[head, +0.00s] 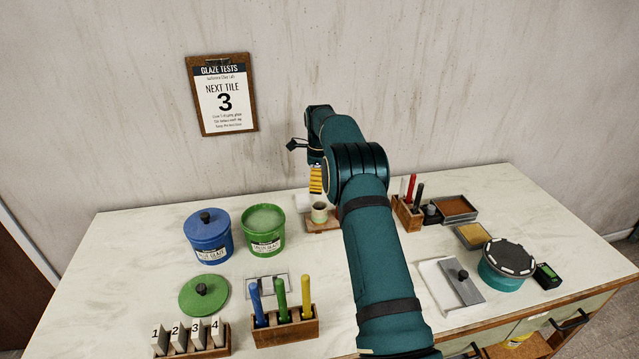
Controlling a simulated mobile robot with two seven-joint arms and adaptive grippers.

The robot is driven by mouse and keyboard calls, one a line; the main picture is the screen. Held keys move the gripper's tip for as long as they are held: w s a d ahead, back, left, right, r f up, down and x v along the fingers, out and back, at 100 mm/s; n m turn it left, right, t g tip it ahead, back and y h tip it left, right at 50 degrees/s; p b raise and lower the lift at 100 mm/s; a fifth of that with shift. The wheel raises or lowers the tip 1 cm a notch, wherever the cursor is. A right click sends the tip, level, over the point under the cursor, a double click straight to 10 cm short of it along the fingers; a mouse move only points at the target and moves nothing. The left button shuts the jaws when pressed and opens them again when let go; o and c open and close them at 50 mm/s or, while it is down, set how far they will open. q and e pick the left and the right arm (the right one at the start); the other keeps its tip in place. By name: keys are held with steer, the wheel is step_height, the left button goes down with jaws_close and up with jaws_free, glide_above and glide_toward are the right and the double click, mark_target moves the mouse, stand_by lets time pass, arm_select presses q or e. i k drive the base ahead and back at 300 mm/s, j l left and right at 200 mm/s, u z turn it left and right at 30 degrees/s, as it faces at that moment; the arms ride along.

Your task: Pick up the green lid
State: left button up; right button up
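The green lid (204,295) lies flat on the table at the left, its dark round knob facing up. It is in front of the blue lidded bucket (208,242) and the open green bucket (264,232). My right arm reaches in from the bottom, right of the middle, toward the back of the table, well apart from the lid. My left gripper is not in view.
Close to the lid stand a numbered tile rack (190,338) in front and a wooden block with colored-handled tools (287,326) at the right. A small cup (319,213) stands at the back. A teal tub (503,268) and trays (455,207) are at the right.

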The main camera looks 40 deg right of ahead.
mark_target(202, 296)
steer(key=k+j, duration=1.1)
steer(key=k, duration=0.2)
